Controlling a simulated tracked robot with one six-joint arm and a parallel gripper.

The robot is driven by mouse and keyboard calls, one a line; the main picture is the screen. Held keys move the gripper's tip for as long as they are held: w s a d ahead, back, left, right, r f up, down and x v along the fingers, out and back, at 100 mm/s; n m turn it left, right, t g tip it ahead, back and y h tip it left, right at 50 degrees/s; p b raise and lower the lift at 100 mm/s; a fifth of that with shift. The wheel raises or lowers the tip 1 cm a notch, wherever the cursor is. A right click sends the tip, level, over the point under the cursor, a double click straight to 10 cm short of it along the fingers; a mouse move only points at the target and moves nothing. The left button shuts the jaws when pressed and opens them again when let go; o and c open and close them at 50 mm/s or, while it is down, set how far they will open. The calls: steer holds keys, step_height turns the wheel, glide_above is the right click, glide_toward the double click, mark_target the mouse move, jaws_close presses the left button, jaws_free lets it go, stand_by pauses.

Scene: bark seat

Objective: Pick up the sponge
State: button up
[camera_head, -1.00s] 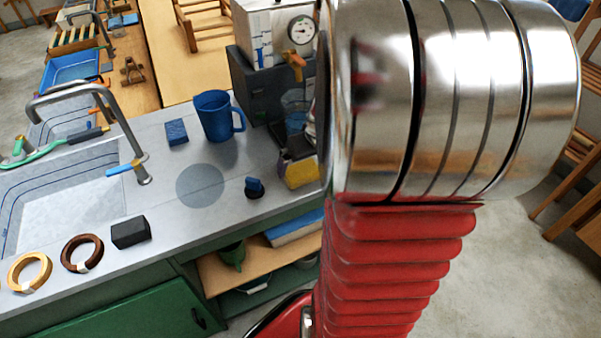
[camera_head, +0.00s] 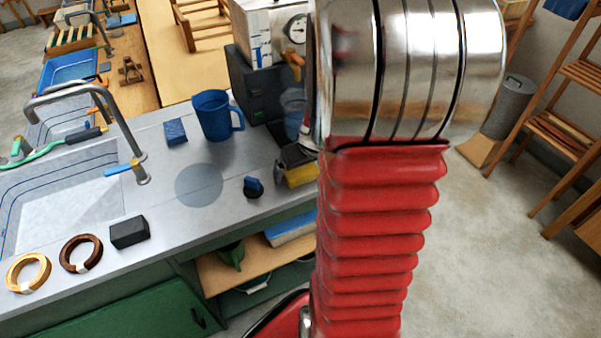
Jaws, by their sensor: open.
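A yellow block with a dark top (camera_head: 299,174), which looks like a sponge, lies on the grey counter (camera_head: 212,162) just left of my arm. My arm hides its right end. A flat blue textured block (camera_head: 175,132) also lies on the counter, left of the blue mug; I cannot tell for certain which block is the sponge. My arm, silver with red bellows, fills the right middle of the view. My gripper is hidden behind it.
A blue mug (camera_head: 213,116) stands behind a round grey patch (camera_head: 199,185). A small blue-and-black item (camera_head: 253,187) lies near the front edge. A black block (camera_head: 130,232), tape rolls (camera_head: 82,253) and the sink (camera_head: 70,195) with its tap are at left. A dark box (camera_head: 252,85) stands behind.

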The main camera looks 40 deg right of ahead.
mark_target(300, 169)
steer(key=shift+c, duration=0.6)
steer(key=c, duration=1)
step_height(300, 169, up, 10)
stand_by(0.4)
steer(key=w+a+r+n+y, duration=0.1)
steer(key=w+a+r+n, duration=0.2)
steer(key=w+a, duration=0.9)
steer(key=w+a+r+n+y, duration=0.1)
steer(key=w+a+r+n, duration=0.2)
steer(key=w+a, duration=0.9)
steer(key=a+r, duration=0.2)
steer(key=a, duration=0.1)
steer(key=shift+w+a+n, duration=0.15)
steer(key=shift+a+n, duration=0.1)
steer(key=shift+n, duration=0.05)
